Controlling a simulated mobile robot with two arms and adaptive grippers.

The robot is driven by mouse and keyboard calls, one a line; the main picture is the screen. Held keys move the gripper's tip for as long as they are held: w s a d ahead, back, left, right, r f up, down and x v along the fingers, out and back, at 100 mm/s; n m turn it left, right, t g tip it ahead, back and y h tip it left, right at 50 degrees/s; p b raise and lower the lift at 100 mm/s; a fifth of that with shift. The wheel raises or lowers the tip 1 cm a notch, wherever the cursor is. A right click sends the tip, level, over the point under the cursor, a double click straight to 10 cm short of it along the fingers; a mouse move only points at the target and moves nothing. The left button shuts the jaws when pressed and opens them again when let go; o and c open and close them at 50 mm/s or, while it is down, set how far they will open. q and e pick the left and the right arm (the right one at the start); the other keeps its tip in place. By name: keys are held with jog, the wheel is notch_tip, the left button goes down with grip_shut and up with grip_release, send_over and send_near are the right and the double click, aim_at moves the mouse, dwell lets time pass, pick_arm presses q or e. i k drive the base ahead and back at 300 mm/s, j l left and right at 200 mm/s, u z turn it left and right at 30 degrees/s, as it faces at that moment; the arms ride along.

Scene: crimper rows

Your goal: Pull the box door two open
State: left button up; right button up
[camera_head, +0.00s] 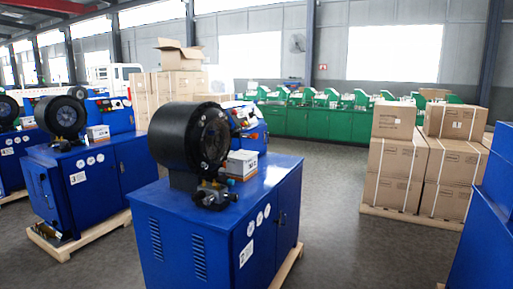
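The nearest blue crimper cabinet (181,222) stands in the middle foreground, with a large black round crimper head (190,137) on top. Its right-hand face has a door panel (288,213) with a small dark handle; the panel looks closed, flush with the face. The label is too small to read surely, so I cannot tell if this is door two. Neither of my grippers is in view.
A blue crimper cabinet labelled 3 (52,193) stands on a pallet at left. Stacked cardboard boxes (396,157) on a pallet stand at right, and a blue cabinet (484,237) cuts into the right edge. Grey floor (350,245) is clear between them. Green machines (330,122) line the back.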

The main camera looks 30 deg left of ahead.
aim_at(260, 144)
jog(key=i+z, duration=0.1)
jog(key=i, duration=2.85)
jog(key=i+l+u, duration=0.15)
jog(key=i, duration=0.35)
jog(key=i+u, duration=0.15)
jog(key=i, duration=0.35)
jog(key=i+l+u, duration=0.2)
jog(key=i, duration=0.3)
jog(key=i+l+u, duration=0.15)
jog(key=i+l, duration=0.15)
jog(key=i, duration=0.15)
